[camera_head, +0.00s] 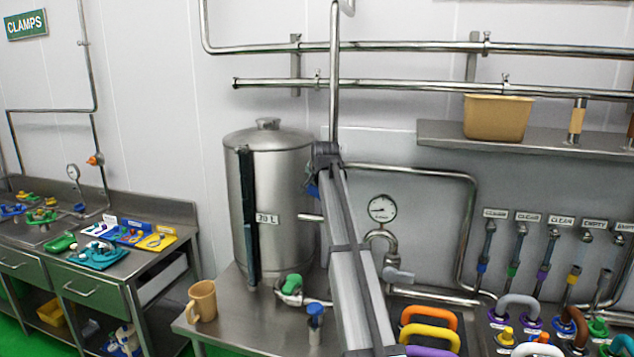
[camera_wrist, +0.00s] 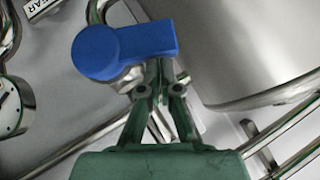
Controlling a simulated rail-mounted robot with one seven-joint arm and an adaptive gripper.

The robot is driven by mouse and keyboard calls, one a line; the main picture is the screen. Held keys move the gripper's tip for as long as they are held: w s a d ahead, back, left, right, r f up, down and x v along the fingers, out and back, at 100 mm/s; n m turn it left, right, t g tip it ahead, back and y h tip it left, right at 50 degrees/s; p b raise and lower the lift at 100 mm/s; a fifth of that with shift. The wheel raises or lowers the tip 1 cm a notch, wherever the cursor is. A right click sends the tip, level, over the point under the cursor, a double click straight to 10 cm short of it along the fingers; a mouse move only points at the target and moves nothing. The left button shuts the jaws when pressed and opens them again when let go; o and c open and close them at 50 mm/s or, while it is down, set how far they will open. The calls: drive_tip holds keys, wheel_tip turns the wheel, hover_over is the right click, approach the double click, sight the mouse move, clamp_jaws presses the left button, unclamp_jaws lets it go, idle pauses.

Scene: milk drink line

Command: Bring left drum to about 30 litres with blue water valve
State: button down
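A steel drum (camera_head: 285,185) with a lid stands on the steel counter left of my arm. A dark vertical strip (camera_head: 248,220) runs down its front beside a small litre label (camera_head: 267,218); I cannot read a level. The blue valve handle (camera_wrist: 120,48) is large in the wrist view, with its round end left and its lever pointing right. In the head view only a bit of blue (camera_head: 313,190) shows beside my arm. My gripper (camera_wrist: 160,68) has its fingers drawn together at the lever's lower edge. The handle hides the tips; touching is unclear.
A green-handled valve (camera_head: 291,284) sits low at the drum's front. A tan mug (camera_head: 202,301) stands at the counter's left edge. A pressure gauge (camera_head: 382,208) and pipes are right of my arm. A shelf (camera_head: 440,132) with a tan bin (camera_head: 497,117) is at upper right.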

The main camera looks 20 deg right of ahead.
drive_tip(key=shift+w+a+f+b, duration=0.7)
drive_tip(key=shift+a+f+b, duration=0.25)
drive_tip(key=shift+b, duration=0.55)
drive_tip(key=shift+d, duration=0.1)
